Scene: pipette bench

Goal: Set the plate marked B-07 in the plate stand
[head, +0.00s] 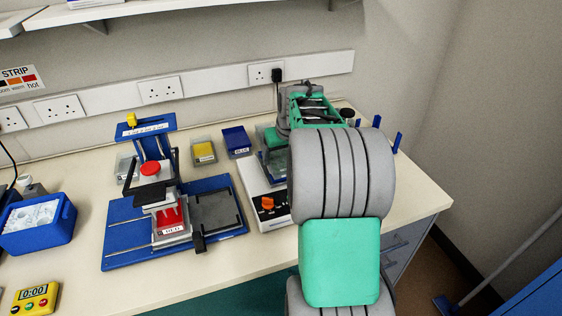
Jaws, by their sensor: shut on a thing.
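My gripper (315,106) is at the far right of the bench, its green and grey housing showing beyond my large grey arm. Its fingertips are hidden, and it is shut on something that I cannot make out. No label B-07 can be read. A clear, dark-edged item (272,166) shows partly at the left of my arm; I cannot tell whether it is a plate. Two upright blue posts, one at the back (377,121) and one nearer (397,141), stand right of my arm and may belong to the plate stand; the rest there is hidden.
A white device with an orange knob (267,204) stands just left of my arm. Left of it are a blue-based press (120,233) with a red tray, yellow (204,151) and blue (237,140) trays, a blue box (38,236) and a yellow timer (36,299). The bench ends at right.

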